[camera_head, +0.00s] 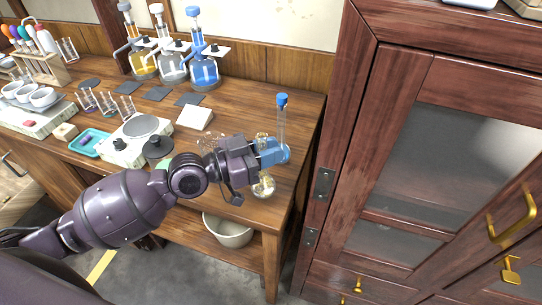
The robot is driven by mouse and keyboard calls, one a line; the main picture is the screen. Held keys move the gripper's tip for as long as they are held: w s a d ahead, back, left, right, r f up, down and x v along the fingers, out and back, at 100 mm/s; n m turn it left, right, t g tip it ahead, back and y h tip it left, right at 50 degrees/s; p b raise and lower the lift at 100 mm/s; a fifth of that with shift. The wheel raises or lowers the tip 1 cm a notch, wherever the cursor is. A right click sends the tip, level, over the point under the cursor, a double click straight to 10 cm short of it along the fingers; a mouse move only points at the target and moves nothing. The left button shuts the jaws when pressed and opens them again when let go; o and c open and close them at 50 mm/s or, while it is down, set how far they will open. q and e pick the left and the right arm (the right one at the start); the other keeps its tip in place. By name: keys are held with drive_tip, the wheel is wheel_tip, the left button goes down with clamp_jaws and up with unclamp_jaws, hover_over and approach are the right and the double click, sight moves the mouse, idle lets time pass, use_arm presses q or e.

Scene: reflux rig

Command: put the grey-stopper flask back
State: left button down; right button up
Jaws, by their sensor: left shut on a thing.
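My left gripper (258,152) is shut on a clear glass flask (276,152) with blue liquid and a tall narrow neck. A blue stopper (282,99) tops this neck, so I see no grey on it. The flask is near the right end of the wooden bench; the gripper hides its left side. At the back stand three rigs, with yellow liquid (143,64), clear liquid (172,68) and blue liquid (204,71). Their tops look grey, pale and blue. My right gripper is not in view.
A rounded glass vessel (264,186) is just below the held flask. A hotplate (140,127), a white block (195,117) and dark square pads (158,93) lie to the left. A tall wooden cabinet (345,130) stands close on the right. A bowl (228,232) is below the bench top.

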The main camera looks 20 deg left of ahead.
use_arm(q)
drive_tip(key=shift+f, duration=0.7)
drive_tip(key=shift+f+b, duration=0.25)
drive_tip(key=shift+b, duration=0.05)
drive_tip(key=c, duration=1.1)
unclamp_jaws()
drive_tip(key=shift+r, duration=0.1)
drive_tip(key=shift+o, duration=0.3)
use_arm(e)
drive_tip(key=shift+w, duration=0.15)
use_arm(q)
drive_tip(key=shift+r, duration=0.1)
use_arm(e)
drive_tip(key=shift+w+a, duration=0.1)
use_arm(q)
drive_tip(key=shift+r, duration=0.15)
drive_tip(key=b+v, duration=0.2)
drive_tip(key=v, duration=1)
drive_tip(key=shift+b, duration=0.4)
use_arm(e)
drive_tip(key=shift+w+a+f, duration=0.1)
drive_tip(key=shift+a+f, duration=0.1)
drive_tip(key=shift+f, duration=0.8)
